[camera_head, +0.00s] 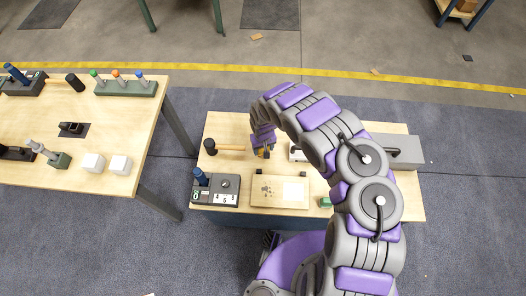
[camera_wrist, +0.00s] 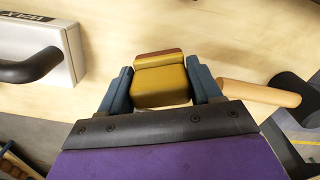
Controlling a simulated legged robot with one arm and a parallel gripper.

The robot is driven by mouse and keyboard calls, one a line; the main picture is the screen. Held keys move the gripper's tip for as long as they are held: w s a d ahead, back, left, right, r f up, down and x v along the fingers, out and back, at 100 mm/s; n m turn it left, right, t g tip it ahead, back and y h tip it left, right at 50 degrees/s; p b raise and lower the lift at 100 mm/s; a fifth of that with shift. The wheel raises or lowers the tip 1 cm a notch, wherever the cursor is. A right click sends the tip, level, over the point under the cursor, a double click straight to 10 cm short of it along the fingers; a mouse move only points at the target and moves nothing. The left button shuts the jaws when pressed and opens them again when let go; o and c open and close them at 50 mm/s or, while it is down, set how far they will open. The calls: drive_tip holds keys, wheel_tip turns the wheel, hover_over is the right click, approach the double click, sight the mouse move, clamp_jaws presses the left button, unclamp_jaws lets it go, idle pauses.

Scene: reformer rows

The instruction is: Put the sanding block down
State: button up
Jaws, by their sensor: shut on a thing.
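The sanding block (camera_wrist: 160,82) is yellow with a thin reddish-brown layer on its far side in the wrist view. My gripper (camera_wrist: 163,88) is shut on it, with one blue-grey finger on each side. In the head view my gripper (camera_head: 264,151) hangs over the back middle of the near wooden workbench (camera_head: 408,205), with a bit of the block (camera_head: 266,155) showing under it. The arm partly covers it there. I cannot tell whether the block touches the bench top.
A mallet (camera_head: 232,148) lies left of my gripper. A white box with a black handle (camera_wrist: 38,55) stands on its other side. A wooden board (camera_head: 280,205), a control box (camera_head: 215,196) and a green block (camera_head: 325,202) are nearer. A grey box (camera_head: 405,152) stands right.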

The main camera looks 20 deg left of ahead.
sight(263, 149)
drive_tip(key=shift+w+a+f, duration=0.15)
drive_tip(key=shift+w+a, duration=0.25)
drive_tip(key=shift+w, duration=0.4)
wheel_tip(263, 149, down, 4)
drive_tip(key=shift+d+r+b, duration=0.15)
drive_tip(key=shift+r+b, duration=0.1)
drive_tip(key=shift+b, duration=0.6)
drive_tip(key=shift+r, duration=0.1)
drive_tip(key=o, duration=1)
wheel_tip(263, 149, up, 12)
drive_tip(key=p, duration=0.4)
